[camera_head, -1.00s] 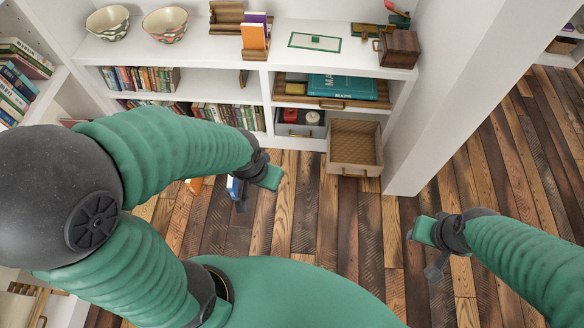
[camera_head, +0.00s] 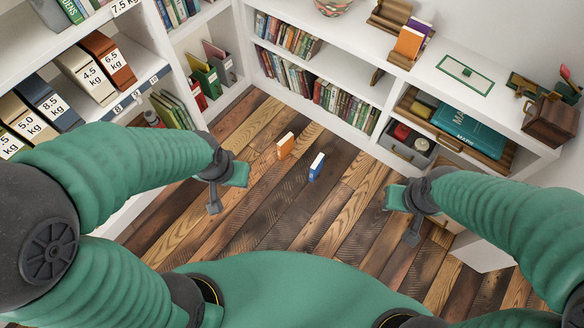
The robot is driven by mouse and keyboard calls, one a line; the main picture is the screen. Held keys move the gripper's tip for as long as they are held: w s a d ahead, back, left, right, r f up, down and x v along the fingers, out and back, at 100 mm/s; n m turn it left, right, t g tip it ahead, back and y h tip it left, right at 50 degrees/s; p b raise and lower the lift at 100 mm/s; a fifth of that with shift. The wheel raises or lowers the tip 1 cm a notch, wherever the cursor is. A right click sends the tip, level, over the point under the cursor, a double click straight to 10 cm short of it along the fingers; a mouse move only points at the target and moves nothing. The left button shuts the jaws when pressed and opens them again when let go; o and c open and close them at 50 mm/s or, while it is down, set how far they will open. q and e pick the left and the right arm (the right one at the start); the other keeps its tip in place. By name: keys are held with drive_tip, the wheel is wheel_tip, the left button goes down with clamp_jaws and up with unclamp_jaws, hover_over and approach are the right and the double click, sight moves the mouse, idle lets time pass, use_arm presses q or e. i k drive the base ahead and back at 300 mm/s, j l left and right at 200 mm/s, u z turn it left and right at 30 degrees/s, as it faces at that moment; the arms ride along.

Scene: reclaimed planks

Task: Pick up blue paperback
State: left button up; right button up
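A small blue paperback (camera_head: 317,166) with a white page edge stands upright on the plank floor, near the middle of the view. My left gripper (camera_head: 224,184) is to its left, apart from it, with its fingers spread and nothing between them. My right gripper (camera_head: 404,214) is to the right and nearer to me, also spread and empty. Neither gripper touches the book.
An orange book (camera_head: 285,145) stands on the floor just left of the blue one. White shelves (camera_head: 345,91) with rows of books run along the back. Labelled weight boxes (camera_head: 87,77) fill the left shelves. The floor (camera_head: 270,215) around the books is clear.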

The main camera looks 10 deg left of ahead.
sight(316, 167)
drive_tip(key=i+u, duration=0.2)
drive_tip(key=i, duration=1.55)
